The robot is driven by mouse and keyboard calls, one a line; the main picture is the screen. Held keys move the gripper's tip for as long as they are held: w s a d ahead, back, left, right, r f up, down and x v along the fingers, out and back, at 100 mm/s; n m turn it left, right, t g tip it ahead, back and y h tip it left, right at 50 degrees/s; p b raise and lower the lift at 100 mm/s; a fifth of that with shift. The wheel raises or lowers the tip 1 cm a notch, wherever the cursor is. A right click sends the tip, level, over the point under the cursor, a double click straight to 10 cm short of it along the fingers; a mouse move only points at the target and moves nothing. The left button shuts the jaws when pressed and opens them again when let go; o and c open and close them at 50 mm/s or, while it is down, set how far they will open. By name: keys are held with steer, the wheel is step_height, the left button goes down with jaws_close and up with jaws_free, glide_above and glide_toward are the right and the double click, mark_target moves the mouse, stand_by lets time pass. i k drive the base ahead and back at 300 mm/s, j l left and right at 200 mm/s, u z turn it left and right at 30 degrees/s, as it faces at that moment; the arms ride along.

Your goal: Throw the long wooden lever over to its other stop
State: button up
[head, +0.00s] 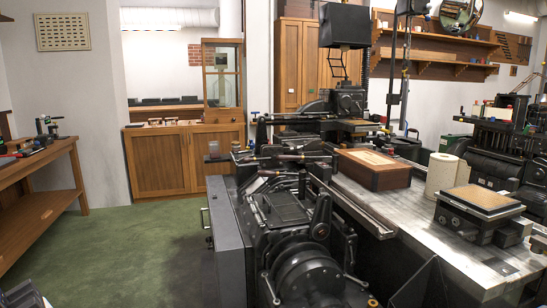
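A dark type-casting machine (300,262) fills the middle foreground, with a large round wheel at its front. Several slim lever-like bars (290,158) with dark and brownish parts lie nearly level across its top. They are small and overlap, so I cannot tell which is the long wooden lever or at which stop it rests. My gripper is not in view.
A metal worktop (440,248) on the right holds a wooden box (373,169), a paper roll (441,175) and a block-topped device (482,203). A wooden bench (50,165) stands left. Green floor (135,250) is clear between bench and machine. Wooden cabinets (185,160) stand behind.

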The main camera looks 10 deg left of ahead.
mark_target(334, 157)
steer(key=i+j, duration=0.1)
steer(key=j, duration=0.25)
steer(key=i+j, duration=0.1)
steer(key=j, duration=0.6)
steer(key=i+j, duration=0.2)
steer(key=i+j+z, duration=0.1)
steer(key=j, duration=0.35)
steer(key=i+j, duration=0.25)
steer(key=i+j+z, duration=0.1)
steer(key=i+j, duration=0.6)
steer(key=i, duration=0.25)
steer(key=i+l+z, duration=0.1)
steer(key=i, duration=0.65)
